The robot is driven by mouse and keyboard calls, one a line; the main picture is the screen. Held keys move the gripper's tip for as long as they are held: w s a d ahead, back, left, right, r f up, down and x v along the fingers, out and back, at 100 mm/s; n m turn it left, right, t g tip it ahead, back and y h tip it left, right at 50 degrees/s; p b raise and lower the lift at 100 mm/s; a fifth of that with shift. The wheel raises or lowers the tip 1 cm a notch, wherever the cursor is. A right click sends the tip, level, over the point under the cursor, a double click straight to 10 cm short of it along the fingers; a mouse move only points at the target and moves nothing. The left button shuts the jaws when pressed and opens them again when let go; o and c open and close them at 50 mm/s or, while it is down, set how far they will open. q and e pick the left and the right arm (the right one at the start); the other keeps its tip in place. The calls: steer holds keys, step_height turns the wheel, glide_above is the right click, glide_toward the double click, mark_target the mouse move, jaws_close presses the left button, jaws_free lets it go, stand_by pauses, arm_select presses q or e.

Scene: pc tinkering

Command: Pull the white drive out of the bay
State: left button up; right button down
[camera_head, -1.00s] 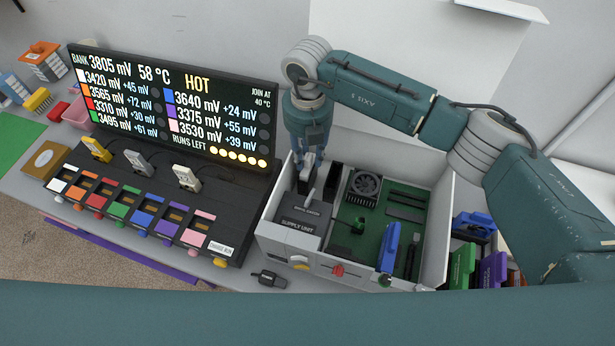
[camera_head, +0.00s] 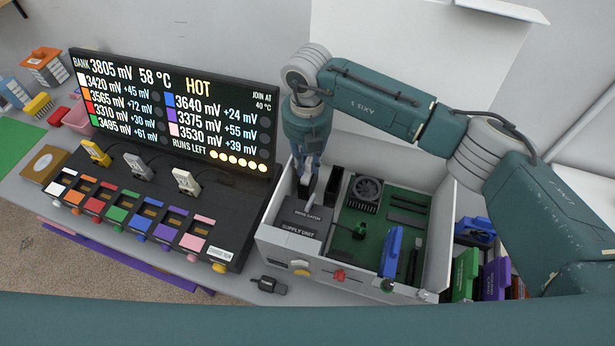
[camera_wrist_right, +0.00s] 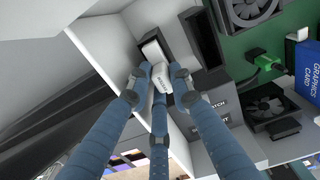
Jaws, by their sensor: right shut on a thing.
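The white drive (camera_wrist_right: 160,76) shows in the right wrist view between the fingers of my right gripper (camera_wrist_right: 156,82). The gripper is shut on it. In the head view my right gripper (camera_head: 305,172) points down into the back left part of the open grey case. Its fingers and arm hide most of the drive there. I cannot tell how deep the drive sits. A label reading drive catch (camera_head: 307,216) is in front of the bay. My left gripper is not in view.
The case (camera_head: 448,205) has tall white walls close to my right gripper. Inside are a supply unit (camera_head: 300,232), a fan (camera_head: 366,190) and a blue graphics card (camera_head: 391,250). A battery rack with a display (camera_head: 180,105) stands to the left.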

steer(key=shift+d+p, duration=0.3)
steer(key=shift+d, duration=0.1)
stand_by(0.3)
steer(key=shift+w+r+p, duration=0.2)
steer(key=shift+r+p, duration=0.2)
steer(key=shift+r, duration=0.2)
steer(key=shift+r+p, duration=1.9)
steer(key=shift+r, duration=1.8)
steer(key=shift+d+r+p, duration=0.1)
steer(key=shift+r+p, duration=0.25)
steer(key=shift+r, duration=0.4)
steer(key=shift+s+a+r, duration=0.1)
steer(key=shift+a+r, duration=0.15)
steer(key=shift+r, duration=0.05)
